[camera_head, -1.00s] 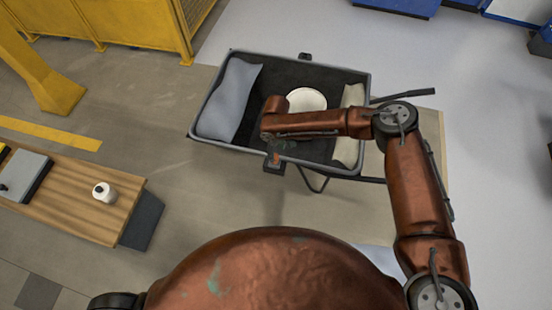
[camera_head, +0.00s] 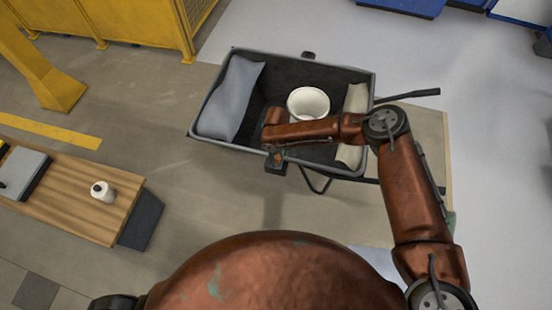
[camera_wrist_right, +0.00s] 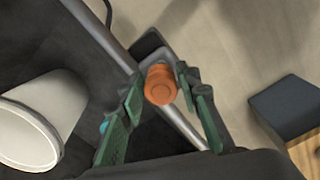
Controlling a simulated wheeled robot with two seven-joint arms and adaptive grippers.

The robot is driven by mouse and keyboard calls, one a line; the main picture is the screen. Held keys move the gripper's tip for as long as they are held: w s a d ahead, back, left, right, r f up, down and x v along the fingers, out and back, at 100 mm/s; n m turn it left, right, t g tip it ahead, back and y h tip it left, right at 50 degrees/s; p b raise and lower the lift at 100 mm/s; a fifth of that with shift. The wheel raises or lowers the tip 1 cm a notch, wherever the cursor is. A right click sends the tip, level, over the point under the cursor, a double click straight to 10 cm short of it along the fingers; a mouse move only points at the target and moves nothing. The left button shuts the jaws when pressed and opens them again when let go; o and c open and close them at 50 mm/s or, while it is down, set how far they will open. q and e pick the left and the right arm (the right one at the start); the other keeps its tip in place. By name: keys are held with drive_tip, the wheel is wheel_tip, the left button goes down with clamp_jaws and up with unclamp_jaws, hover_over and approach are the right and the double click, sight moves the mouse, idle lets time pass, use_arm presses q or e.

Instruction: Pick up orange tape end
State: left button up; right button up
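The orange tape end (camera_wrist_right: 160,86) is a short, rounded orange cylinder at the dark bracket on the cart's rim in the right wrist view. My right gripper (camera_wrist_right: 159,79) has green fingers, spread apart, with the orange end between their tips. The right finger is very close to it; whether it touches I cannot tell. In the head view my right gripper (camera_head: 275,154) is small at the near rim of the cart, and the orange end is mostly hidden there. My left gripper is not in view.
The grey cart (camera_head: 230,148) holds a grey-blue sack (camera_head: 228,97), a white bucket (camera_head: 308,103) and a pale sack (camera_head: 356,98). A wooden bench (camera_head: 75,205) with a white roll (camera_head: 103,191) stands at left. Floor between bench and cart is clear.

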clamp_jaws()
drive_tip(key=shift+r, duration=0.45)
wheel_tip(320, 180, up, 3)
drive_tip(key=shift+f+p, duration=0.2)
drive_tip(key=shift+p, duration=0.3)
use_arm(q)
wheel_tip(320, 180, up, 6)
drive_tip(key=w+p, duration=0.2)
drive_tip(key=p, duration=0.3)
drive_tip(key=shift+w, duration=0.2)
use_arm(e)
drive_tip(key=s+r, duration=0.9)
drive_tip(key=s, duration=0.5)
drive_tip(key=shift+r, duration=0.25)
